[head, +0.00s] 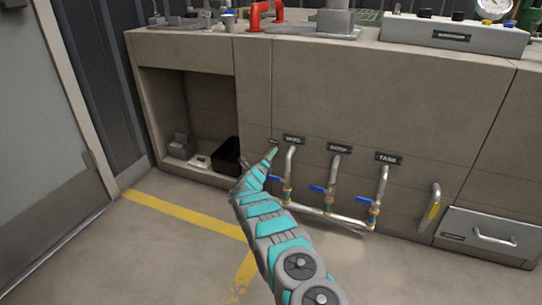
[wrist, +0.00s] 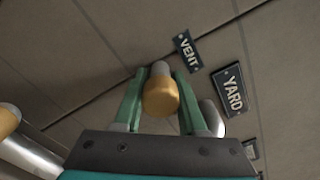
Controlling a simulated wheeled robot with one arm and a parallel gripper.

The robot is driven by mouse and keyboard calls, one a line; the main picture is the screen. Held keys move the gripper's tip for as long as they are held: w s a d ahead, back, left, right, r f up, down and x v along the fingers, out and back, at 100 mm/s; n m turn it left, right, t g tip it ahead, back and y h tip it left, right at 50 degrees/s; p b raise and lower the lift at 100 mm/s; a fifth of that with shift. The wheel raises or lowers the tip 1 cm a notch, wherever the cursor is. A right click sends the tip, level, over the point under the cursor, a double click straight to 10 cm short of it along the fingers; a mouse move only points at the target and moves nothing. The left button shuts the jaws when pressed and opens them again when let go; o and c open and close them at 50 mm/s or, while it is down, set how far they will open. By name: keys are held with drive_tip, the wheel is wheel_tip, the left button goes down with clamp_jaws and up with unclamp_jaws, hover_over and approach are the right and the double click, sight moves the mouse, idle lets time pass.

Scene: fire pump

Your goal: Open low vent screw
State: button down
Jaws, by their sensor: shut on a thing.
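The vent screw (wrist: 161,96) is a brass-coloured knob with a pale metal stem, beside the VENT label (wrist: 187,51) in the wrist view. My gripper (wrist: 161,85) has its two green fingers on either side of the screw and is shut on it. In the head view my gripper (head: 272,153) reaches the cabinet front just left of the YARD label (head: 293,140). The screw itself is hidden there behind my fingers.
Three steel pipes with blue-handled valves stand right of my gripper, including the YARD pipe (head: 289,165) and TANK pipe (head: 382,190). A low manifold pipe (head: 325,216) joins them. An open recess (head: 192,110) lies left. Floor with yellow lines is clear.

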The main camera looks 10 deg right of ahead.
drive_tip(key=shift+n, duration=0.4)
drive_tip(key=n, duration=0.5)
drive_tip(key=shift+n, duration=0.4)
drive_tip(key=n, duration=0.6)
drive_tip(key=shift+r, duration=0.15)
drive_tip(key=n, duration=0.6)
drive_tip(key=shift+a+n, duration=0.1)
drive_tip(key=shift+n, duration=0.3)
drive_tip(key=n, duration=0.6)
drive_tip(key=shift+w+a, duration=0.1)
drive_tip(key=shift+c, duration=2.4)
unclamp_jaws()
drive_tip(key=shift+r, duration=0.1)
